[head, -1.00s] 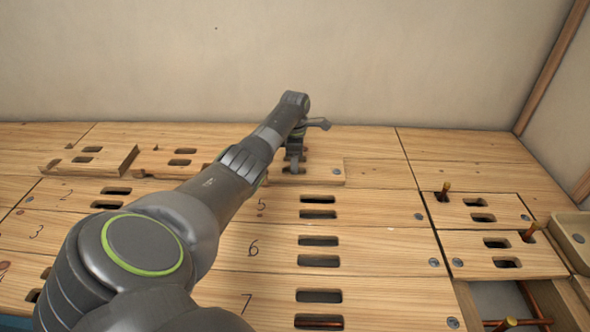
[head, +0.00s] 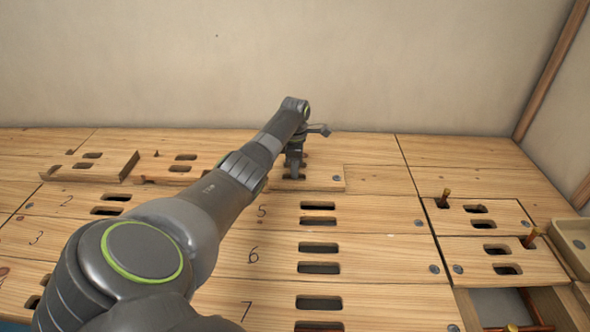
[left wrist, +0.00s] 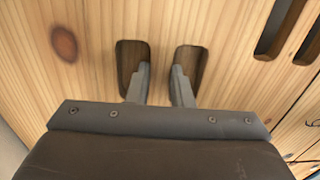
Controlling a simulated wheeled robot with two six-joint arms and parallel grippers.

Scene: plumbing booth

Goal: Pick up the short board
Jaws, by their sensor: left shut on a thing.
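A light wooden board (head: 325,178) lies near the back of the planked floor, slightly raised above the planks around it. My left gripper (head: 294,174) reaches down onto it from above. In the left wrist view the gripper (left wrist: 160,78) has its two fingertips in two neighbouring slots of the board (left wrist: 95,85), shut on the strip of wood between them. The board's left part is hidden behind my arm in the head view, so I cannot tell its full length. My right gripper is not in view.
Another raised board (head: 118,160) lies at the back left. Numbered slotted planks (head: 380,240) fill the middle. At right, an open gap (head: 495,302) shows copper pipes, and a beige tray (head: 572,238) stands at the edge. The back wall is close behind the gripper.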

